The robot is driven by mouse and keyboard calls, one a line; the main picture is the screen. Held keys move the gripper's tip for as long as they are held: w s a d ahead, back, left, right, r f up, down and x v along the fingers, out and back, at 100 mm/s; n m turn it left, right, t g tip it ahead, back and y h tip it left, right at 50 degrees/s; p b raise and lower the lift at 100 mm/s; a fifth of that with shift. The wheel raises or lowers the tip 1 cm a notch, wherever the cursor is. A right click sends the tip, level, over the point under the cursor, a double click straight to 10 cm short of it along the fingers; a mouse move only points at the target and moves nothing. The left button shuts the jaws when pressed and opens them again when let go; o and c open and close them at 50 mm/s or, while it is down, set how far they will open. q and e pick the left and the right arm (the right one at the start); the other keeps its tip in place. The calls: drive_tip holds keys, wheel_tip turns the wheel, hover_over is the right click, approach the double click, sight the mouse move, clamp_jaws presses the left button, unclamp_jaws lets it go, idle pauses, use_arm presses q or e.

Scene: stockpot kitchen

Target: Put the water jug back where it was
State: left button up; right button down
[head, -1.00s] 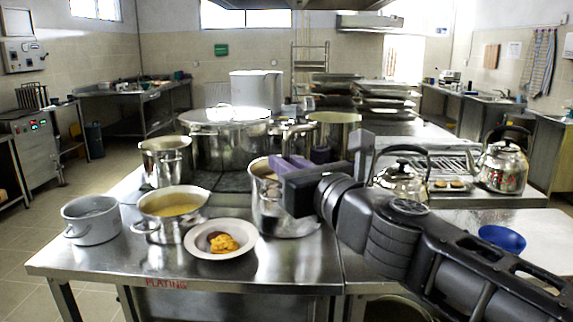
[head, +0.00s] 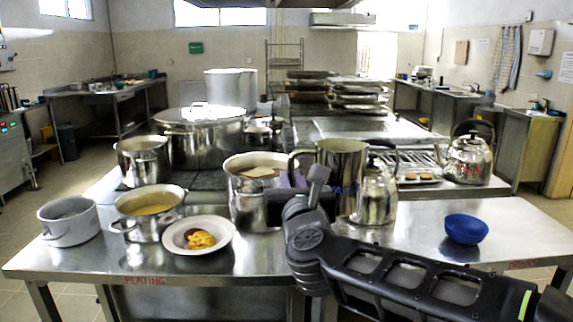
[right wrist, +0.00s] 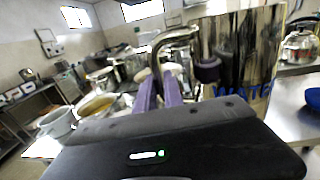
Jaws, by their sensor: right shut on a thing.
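The water jug (head: 342,165) is a tall steel jug, upright, at the middle of the head view. My right gripper (head: 300,183) is shut on its handle, at the jug's left side. In the right wrist view the jug (right wrist: 238,50) shows the blue word WATER, and the curved handle runs down between the purple fingers (right wrist: 163,88). The jug overlaps a steel kettle (head: 377,197) behind it. I cannot tell whether the jug's base touches anything. My left gripper is not in view.
Left of the jug stands an open steel pot (head: 250,205). A plate of food (head: 180,246), a soup pan (head: 148,228) and a grey pot (head: 70,235) stand further left. A blue bowl (head: 466,229) and another kettle (head: 469,163) are at right. The right counter is mostly bare.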

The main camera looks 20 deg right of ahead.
wheel_tip(320, 180, down, 29)
drive_tip(key=w+n+y+p, duration=0.1)
drive_tip(key=n+y+p, duration=0.1)
drive_tip(key=p, duration=0.3)
drive_tip(key=shift+w+y, duration=0.4)
drive_tip(key=shift+y, duration=0.2)
drive_tip(key=shift+d+p, duration=0.15)
drive_tip(key=shift+p, duration=0.15)
